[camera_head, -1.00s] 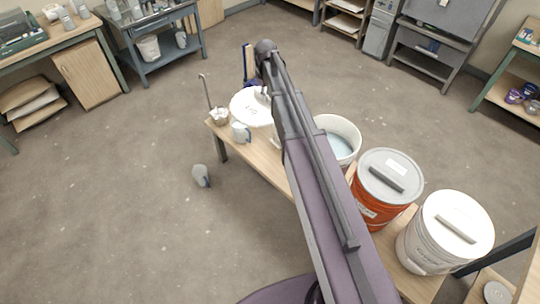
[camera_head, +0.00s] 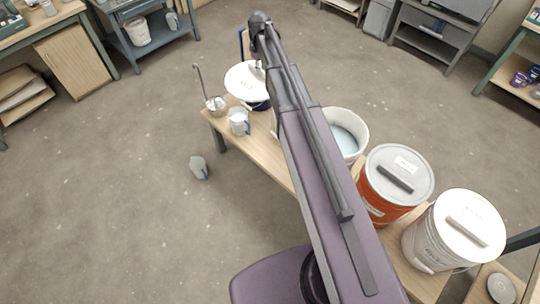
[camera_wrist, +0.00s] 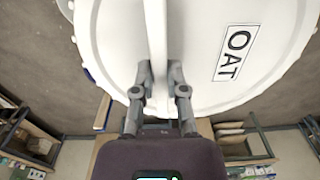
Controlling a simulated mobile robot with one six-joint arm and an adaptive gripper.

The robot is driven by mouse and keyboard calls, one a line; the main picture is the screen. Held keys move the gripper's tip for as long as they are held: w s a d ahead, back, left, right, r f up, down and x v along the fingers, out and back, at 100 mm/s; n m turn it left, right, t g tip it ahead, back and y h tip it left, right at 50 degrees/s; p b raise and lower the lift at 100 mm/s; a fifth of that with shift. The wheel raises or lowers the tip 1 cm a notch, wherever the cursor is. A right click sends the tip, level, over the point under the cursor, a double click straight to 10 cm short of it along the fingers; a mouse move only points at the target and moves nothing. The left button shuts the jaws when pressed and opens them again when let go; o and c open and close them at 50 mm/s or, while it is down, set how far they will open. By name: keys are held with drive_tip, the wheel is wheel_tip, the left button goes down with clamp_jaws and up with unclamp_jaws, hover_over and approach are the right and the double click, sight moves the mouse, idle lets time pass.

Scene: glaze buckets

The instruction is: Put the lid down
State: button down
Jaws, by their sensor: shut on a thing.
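The lid (camera_wrist: 215,50) is a white disc with a raised rim and a black-on-white label reading OAT. My gripper (camera_wrist: 160,88) is shut on the lid's upright white handle (camera_wrist: 157,28). In the head view the lid (camera_head: 245,80) is at the far left end of the wooden bench (camera_head: 262,150), partly behind my arm. A dark blue shape (camera_head: 258,105) shows just under its near edge. I cannot tell whether the lid touches it. An open white bucket (camera_head: 358,125) with pale blue liquid stands right of my arm.
An orange bucket (camera_head: 372,210) with a grey lid and a white lidded bucket (camera_head: 425,250) stand farther right. A mug (camera_head: 238,122) and a ladle in a small pot (camera_head: 216,106) are near the lid. A grey-blue object (camera_head: 198,167) lies on the floor.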

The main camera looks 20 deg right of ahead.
idle(0.3)
drive_tip(key=s+a+f+b, duration=0.4)
drive_tip(key=a+f+b, duration=0.2)
drive_tip(key=f+b, duration=1.3)
drive_tip(key=s+a+f+b, duration=0.5)
drive_tip(key=a+f+b, duration=0.2)
drive_tip(key=f+b, duration=1.2)
drive_tip(key=s+a+f+b, duration=0.5)
drive_tip(key=a+f+b, duration=0.2)
drive_tip(key=f+b, duration=1.2)
drive_tip(key=shift+n, duration=0.3)
drive_tip(key=shift+s+a, duration=0.1)
